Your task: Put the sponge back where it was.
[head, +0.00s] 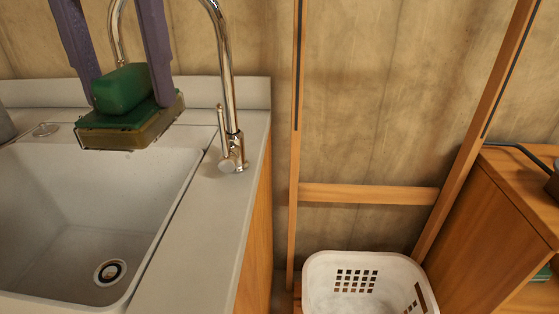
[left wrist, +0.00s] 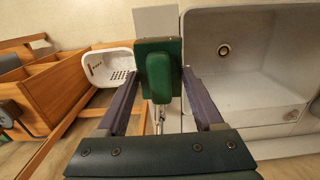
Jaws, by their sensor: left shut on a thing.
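The sponge (head: 130,127) has a green block-shaped grip on top, a green plate and a yellow-brown lower layer. My left gripper (head: 126,94) comes down from above in the head view, its two purple fingers on either side of the green grip, shut on it. The sponge is held nearly level over the back rim of the sink (head: 60,215), left of the tap; I cannot tell whether it touches the rim. In the left wrist view the sponge (left wrist: 158,60) shows between the fingertips (left wrist: 163,88). My right gripper is not in view.
A chrome tap (head: 232,140) stands close to the right of the sponge. The pale counter (head: 210,225) right of the sink is bare. A white basket (head: 365,262) stands lower, between the sink cabinet and a wooden shelf unit (head: 490,220). The sink basin looks empty.

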